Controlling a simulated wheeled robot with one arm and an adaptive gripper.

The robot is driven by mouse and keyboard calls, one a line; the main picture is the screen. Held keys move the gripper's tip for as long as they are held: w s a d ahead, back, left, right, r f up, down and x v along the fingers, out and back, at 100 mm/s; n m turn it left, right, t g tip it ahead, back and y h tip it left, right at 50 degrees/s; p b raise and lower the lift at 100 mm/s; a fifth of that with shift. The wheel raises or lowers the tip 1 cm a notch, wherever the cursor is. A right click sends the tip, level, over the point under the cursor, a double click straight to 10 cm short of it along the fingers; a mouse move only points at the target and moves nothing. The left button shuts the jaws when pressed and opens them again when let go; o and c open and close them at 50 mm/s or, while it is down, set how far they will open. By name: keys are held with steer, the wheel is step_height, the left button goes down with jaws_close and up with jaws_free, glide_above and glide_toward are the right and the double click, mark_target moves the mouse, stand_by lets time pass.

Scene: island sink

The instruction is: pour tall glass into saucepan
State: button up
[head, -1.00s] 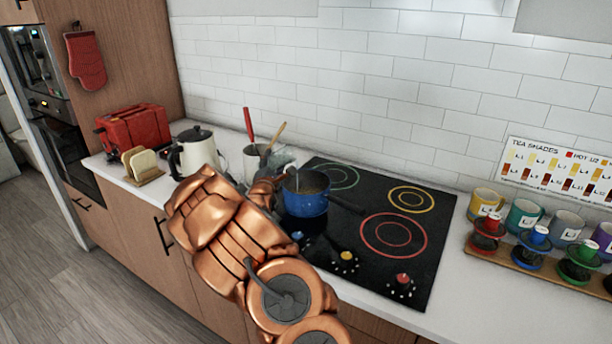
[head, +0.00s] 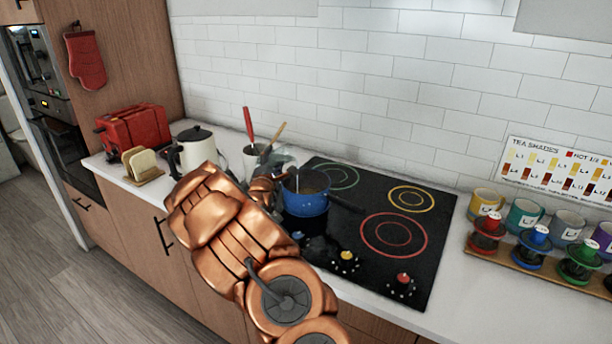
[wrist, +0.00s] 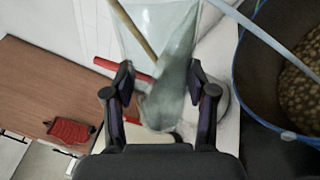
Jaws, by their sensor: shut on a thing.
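The blue saucepan (head: 305,204) stands on the left front of the black cooktop with a utensil leaning in it. In the wrist view, the saucepan (wrist: 246,98) is at the right, with brown, grainy-looking contents and a pale utensil across its rim. My gripper (wrist: 160,80) is shut on the clear tall glass (wrist: 172,88), which sits between its two fingers. In the head view, the glass (head: 281,157) shows faintly just left of and above the saucepan, apparently tilted. My copper arm hides most of my gripper there. The glass's contents are unclear.
A utensil crock (head: 251,162) with a red-handled tool and wooden spoon stands close behind the glass. A white kettle (head: 194,150), bread rack (head: 142,164) and red toaster (head: 134,127) are left. The right cooktop is clear.

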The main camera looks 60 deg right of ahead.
steer(key=shift+f+m+b, duration=0.1)
steer(key=shift+m+b, duration=0.9)
steer(key=shift+m, duration=0.1)
stand_by(0.3)
steer(key=shift+s+d+f+m+g+h+b, duration=0.1)
steer(key=shift+s+d+m+g+h+b, duration=0.1)
steer(key=shift+s+m+b, duration=0.25)
steer(key=shift+s+d+f+m+g+h+b, duration=0.1)
steer(key=shift+s+d+m+b, duration=0.05)
steer(key=shift+s+m+b, duration=0.35)
stand_by(0.3)
steer(key=shift+r+m, duration=0.55)
steer(key=shift+m, duration=0.5)
